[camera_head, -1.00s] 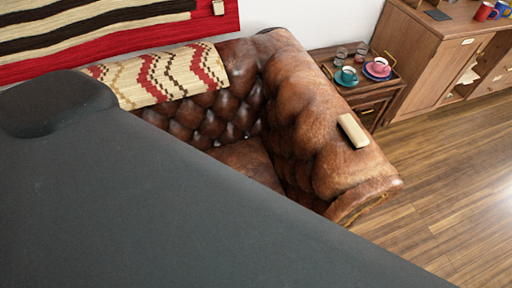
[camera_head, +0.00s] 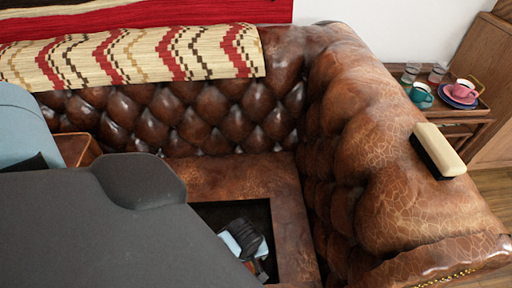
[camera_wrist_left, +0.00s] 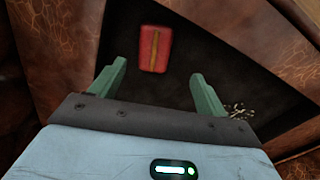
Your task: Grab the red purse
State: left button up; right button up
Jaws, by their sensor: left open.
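The red purse (camera_wrist_left: 155,48) shows in the left wrist view as a small red rectangle with a gold-brown stripe down its middle. It lies in a dark recess (camera_wrist_left: 207,42) framed by brown leather. My left gripper (camera_wrist_left: 158,70) is open, its two green fingers spread to either side of the purse's near end in the picture. Nothing is held between them, and the purse appears beyond the tips. In the head view my left gripper (camera_head: 247,240) is partly visible over the dark opening in the sofa seat; my arm hides much of that area. My right gripper is not in view.
The brown leather sofa (camera_head: 370,150) surrounds the opening, with its seat edge and tufted arm close by. A cream-and-black block (camera_head: 438,150) rests on the arm. A side table with a teal cup (camera_head: 420,93) and a pink cup (camera_head: 463,92) stands at the right.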

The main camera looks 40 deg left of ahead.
pick_arm(q)
jog(key=shift+w+f, duration=0.35)
jog(key=shift+w, duration=0.15)
jog(key=shift+w+n+b, duration=0.2)
jog(key=shift+n+b, duration=0.1)
jog(key=shift+n, duration=0.1)
jog(key=shift+f+b, duration=0.55)
jog(key=shift+f, duration=0.55)
jog(key=shift+s+f+b, duration=0.1)
jog(key=shift+f+b, duration=0.2)
jog(key=shift+f, duration=0.3)
jog(key=f+b, duration=0.2)
jog(key=f, duration=0.1)
jog(key=shift+d+f, duration=0.2)
jog(key=shift+f, duration=0.5)
jog(key=shift+r, duration=0.1)
